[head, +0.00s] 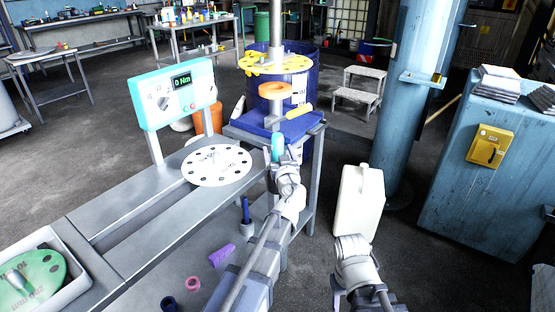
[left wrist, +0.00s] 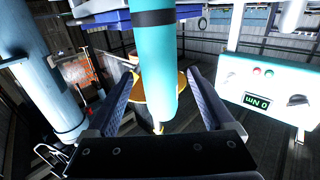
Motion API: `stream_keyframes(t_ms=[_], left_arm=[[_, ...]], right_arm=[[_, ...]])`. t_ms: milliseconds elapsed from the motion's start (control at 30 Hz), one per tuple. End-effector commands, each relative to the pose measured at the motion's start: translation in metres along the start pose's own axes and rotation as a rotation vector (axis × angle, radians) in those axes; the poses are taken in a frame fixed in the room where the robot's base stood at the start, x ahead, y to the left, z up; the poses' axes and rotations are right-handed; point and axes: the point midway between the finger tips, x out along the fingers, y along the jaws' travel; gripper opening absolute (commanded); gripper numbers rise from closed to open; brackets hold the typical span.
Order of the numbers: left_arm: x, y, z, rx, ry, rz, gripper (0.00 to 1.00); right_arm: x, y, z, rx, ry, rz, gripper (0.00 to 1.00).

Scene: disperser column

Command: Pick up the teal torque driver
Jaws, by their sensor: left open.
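The teal torque driver (head: 278,147) stands upright at the front edge of the blue platform in the head view. In the left wrist view it is a thick teal cylinder (left wrist: 158,75) with a black band, between the two dark fingers. My left gripper (head: 280,163) is open around its lower part in the head view, with gaps between fingers and handle in the wrist view (left wrist: 158,100). The driver's far end is hidden.
Behind stand a blue platform (head: 308,124), a yellow holed disc (head: 290,64) and an orange ring (head: 276,90). A torque display (head: 178,93) and a white holed disc (head: 216,165) are on the left bench. A cream jerrycan (head: 358,200) stands right on the floor.

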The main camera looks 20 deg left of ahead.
Motion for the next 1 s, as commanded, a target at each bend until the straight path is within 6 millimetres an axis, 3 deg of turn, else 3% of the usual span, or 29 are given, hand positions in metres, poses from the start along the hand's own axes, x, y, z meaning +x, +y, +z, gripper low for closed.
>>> stream_keyframes(t_ms=[100,333,1000], left_arm=[[0.0144,0.0002,-0.0002,0.000,0.000,-0.001,0.87],[0.0136,-0.0003,-0.0002,0.000,0.000,0.000,0.84],[0.0133,-0.0002,-0.0001,0.000,0.000,0.000,0.09]], right_arm=[[-0.0002,0.0000,0.0000,0.000,0.000,0.000,0.50],[-0.0002,0.0000,0.0000,0.000,0.000,0.000,0.50],[-0.0002,0.0000,0.0000,0.000,0.000,0.000,0.50]])
